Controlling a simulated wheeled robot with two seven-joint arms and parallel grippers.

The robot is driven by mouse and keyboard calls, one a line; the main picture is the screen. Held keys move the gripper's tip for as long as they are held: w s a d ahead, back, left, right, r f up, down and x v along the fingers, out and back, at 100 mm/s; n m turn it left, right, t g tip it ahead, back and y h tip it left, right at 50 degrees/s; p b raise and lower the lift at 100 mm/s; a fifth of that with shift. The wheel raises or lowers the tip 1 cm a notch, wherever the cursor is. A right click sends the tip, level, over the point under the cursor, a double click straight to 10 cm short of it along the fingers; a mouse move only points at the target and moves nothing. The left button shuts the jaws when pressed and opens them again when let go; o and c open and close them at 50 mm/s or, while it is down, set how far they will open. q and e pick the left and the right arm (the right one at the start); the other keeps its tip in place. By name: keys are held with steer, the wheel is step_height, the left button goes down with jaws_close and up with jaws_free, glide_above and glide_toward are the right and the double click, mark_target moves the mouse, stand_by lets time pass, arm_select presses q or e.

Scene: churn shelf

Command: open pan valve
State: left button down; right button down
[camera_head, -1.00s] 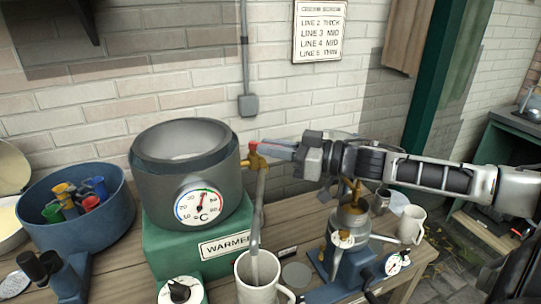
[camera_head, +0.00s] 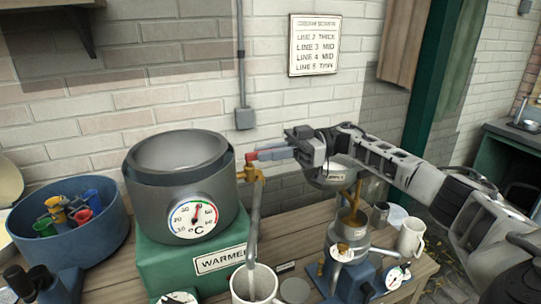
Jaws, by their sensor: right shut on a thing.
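The grey metal pan (camera_head: 180,175) with a round °C dial (camera_head: 193,217) on its front sits at centre left. Its brass valve (camera_head: 250,173) sticks out on the pan's right side, with a red handle (camera_head: 252,157) on top. A grey pipe (camera_head: 255,225) runs down from the valve toward a white mug (camera_head: 254,285). My right gripper (camera_head: 268,154) reaches in from the right and is shut on the red handle. The fingers partly hide the handle. My left gripper is not in view.
The pan stands on a green warmer (camera_head: 165,262). A blue tub (camera_head: 75,235) with coloured cups is at left. A separator (camera_head: 349,230) with a brass spout, a dial and a second mug (camera_head: 411,238) stand at right, below my arm. The brick wall is behind.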

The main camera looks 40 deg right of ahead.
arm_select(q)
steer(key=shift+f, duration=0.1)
arm_select(e)
steer(key=shift+w+a+f+g, duration=0.1)
steer(key=shift+g, duration=0.4)
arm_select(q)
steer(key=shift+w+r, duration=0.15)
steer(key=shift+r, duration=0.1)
arm_select(e)
steer(key=shift+n, duration=0.3)
steer(key=c, duration=1.5)
jaws_free()
